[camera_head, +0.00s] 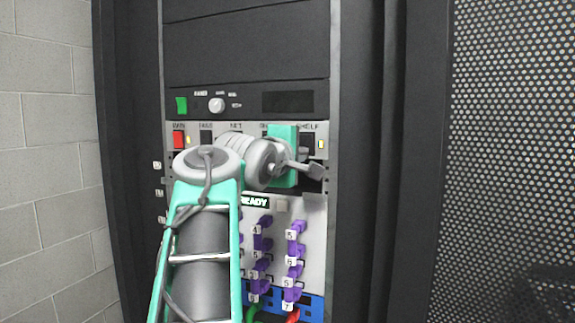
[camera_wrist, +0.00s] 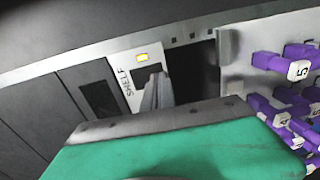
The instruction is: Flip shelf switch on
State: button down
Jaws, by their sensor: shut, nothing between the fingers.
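The shelf switch is a black rocker (camera_wrist: 147,71) beside the printed word SHELF in the wrist view. A small yellow lamp (camera_wrist: 142,57) sits above it there. In the head view the dark switch (camera_head: 307,141) is under the SHELF label at the right end of the grey switch strip. My gripper (camera_wrist: 156,90) is shut and empty, its grey fingertips right in front of the rocker and covering its lower part. I cannot tell whether they touch it or which way the rocker is tipped.
A red MAIN switch (camera_head: 178,139) is at the strip's left end. Above are a green switch (camera_head: 181,105) and a round knob (camera_head: 216,105). Below, several purple plugs (camera_head: 263,240) stick out close to my arm. A perforated door (camera_head: 510,150) stands at the right.

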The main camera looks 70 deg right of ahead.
jog(key=a+f+b, duration=0.1)
jog(key=a+f, duration=0.1)
jog(key=a, duration=1.1)
jog(key=shift+w, duration=0.1)
